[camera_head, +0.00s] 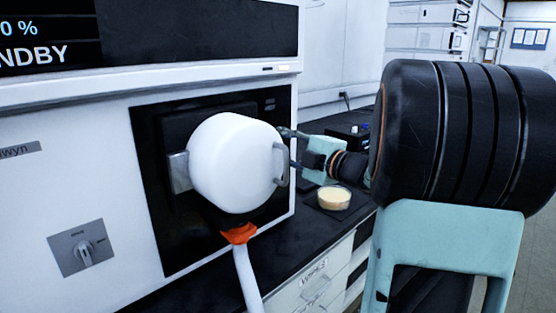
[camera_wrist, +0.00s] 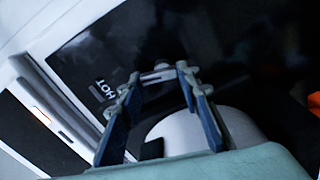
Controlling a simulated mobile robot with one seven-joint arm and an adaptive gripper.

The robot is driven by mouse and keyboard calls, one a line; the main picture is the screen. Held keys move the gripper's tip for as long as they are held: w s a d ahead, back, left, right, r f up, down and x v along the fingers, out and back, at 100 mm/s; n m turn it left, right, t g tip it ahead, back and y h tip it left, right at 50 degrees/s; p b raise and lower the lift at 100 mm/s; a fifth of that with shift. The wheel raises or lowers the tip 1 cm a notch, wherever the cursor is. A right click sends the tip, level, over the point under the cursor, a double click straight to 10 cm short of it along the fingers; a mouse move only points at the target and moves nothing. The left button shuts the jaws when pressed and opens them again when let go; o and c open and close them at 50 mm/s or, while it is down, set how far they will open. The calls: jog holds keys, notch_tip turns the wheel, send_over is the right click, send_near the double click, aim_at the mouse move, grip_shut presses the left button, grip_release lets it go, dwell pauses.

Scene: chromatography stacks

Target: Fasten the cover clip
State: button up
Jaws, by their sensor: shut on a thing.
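The white rounded cover (camera_head: 232,163) sits on the dark front panel of the instrument, with a grey hinge block at its left and a grey loop handle (camera_head: 280,165) on its right face. My gripper (camera_head: 284,132) reaches in from the right, its fingertips at the cover's upper right edge, partly hidden by the cover. In the wrist view my gripper (camera_wrist: 160,74) has its fingertips closed in on a small light grey piece (camera_wrist: 158,75), which looks like the cover clip. The cover (camera_wrist: 190,128) shows behind the fingers. Whether the clip is fastened cannot be told.
An orange collar (camera_head: 239,233) and white hose (camera_head: 247,277) hang below the cover. A knob plate (camera_head: 82,248) is at the lower left. A dish with pale contents (camera_head: 334,198) stands on the black bench beneath my arm.

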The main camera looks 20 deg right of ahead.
jog(key=shift+f+n+b, duration=0.15)
jog(key=shift+n+b, duration=1.15)
jog(key=shift+b, duration=0.1)
jog(key=o, duration=1.2)
jog(key=shift+c, duration=0.2)
jog(key=shift+s, duration=0.15)
jog(key=v, duration=1.1)
jog(key=shift+s, duration=0.4)
jog(key=shift+d, duration=0.1)
